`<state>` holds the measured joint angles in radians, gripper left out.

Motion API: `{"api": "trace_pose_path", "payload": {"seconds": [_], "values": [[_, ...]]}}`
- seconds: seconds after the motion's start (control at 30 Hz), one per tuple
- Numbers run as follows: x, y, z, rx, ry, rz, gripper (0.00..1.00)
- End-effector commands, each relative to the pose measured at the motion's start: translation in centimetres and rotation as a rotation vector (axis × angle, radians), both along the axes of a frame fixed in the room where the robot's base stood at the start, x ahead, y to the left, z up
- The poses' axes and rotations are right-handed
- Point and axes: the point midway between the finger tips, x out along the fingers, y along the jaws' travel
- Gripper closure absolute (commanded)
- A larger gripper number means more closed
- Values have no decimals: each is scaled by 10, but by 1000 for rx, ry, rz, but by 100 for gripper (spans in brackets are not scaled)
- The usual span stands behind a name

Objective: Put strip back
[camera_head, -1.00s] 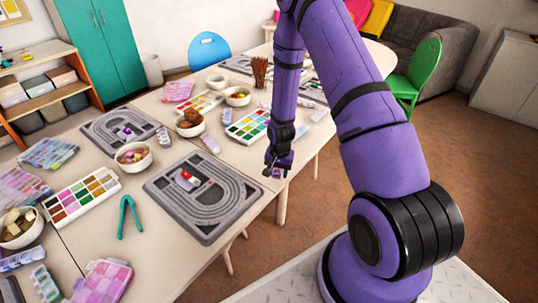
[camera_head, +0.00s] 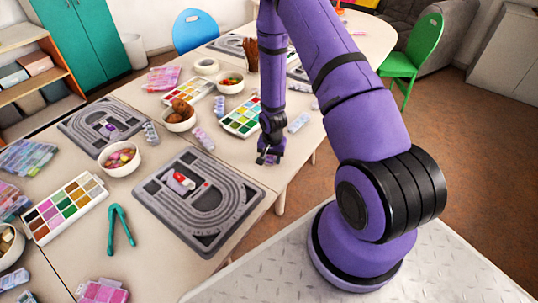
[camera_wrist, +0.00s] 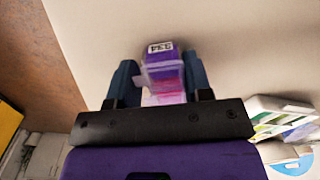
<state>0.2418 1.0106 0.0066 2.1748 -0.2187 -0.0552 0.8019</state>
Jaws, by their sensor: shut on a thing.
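My gripper (camera_head: 268,156) hangs near the table's right edge, to the upper right of the near grey bead board (camera_head: 225,225). In the wrist view my gripper (camera_wrist: 160,80) is shut on a small purple and pink see-through strip (camera_wrist: 162,70). The strip has a white label that reads 334, and the pale table top lies behind it. Similar strips lie on the table: a grey one (camera_head: 151,134) beside the far board (camera_head: 76,124), a pale lilac one (camera_head: 203,138), and a bluish one (camera_head: 299,122) beyond my gripper.
A green chair (camera_head: 415,62) stands behind. A strip of table right of the near board is clear.

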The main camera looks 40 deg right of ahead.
Motion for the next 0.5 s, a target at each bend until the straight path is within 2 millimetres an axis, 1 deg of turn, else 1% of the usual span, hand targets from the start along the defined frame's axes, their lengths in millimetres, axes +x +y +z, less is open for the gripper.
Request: {"api": "trace_pose_path", "payload": {"seconds": [0.37, 0.4, 0.5], "values": [[0, 0, -4, 0, -1, -1, 77], [0, 0, -4, 0, -3, -1, 50], [0, 0, -4, 0, -3, -1, 29]]}}
